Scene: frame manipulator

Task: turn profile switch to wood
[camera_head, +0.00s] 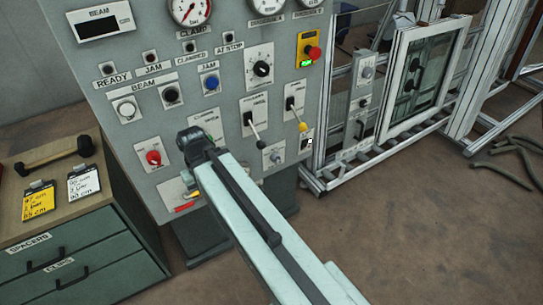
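A grey control panel (228,100) fills the upper middle. It carries a black rotary knob (262,68) on a white plate, a black-tipped lever (254,130), a yellow-tipped lever (297,116) and a red knob (153,157). The small labels by these controls are too blurred to read, so I cannot tell which one is the profile switch. My arm (255,232) rises from the lower right and ends in a dark joint in front of the panel's lower part. It hides part of the panel there. I cannot make out my gripper's fingers.
A red emergency button (313,52) on a yellow plate is at the panel's right. A wooden-topped drawer cabinet (80,240) with yellow and white note cards stands left. A metal frame with a window (422,72) stands right. Dark hoses (512,160) lie on otherwise open floor.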

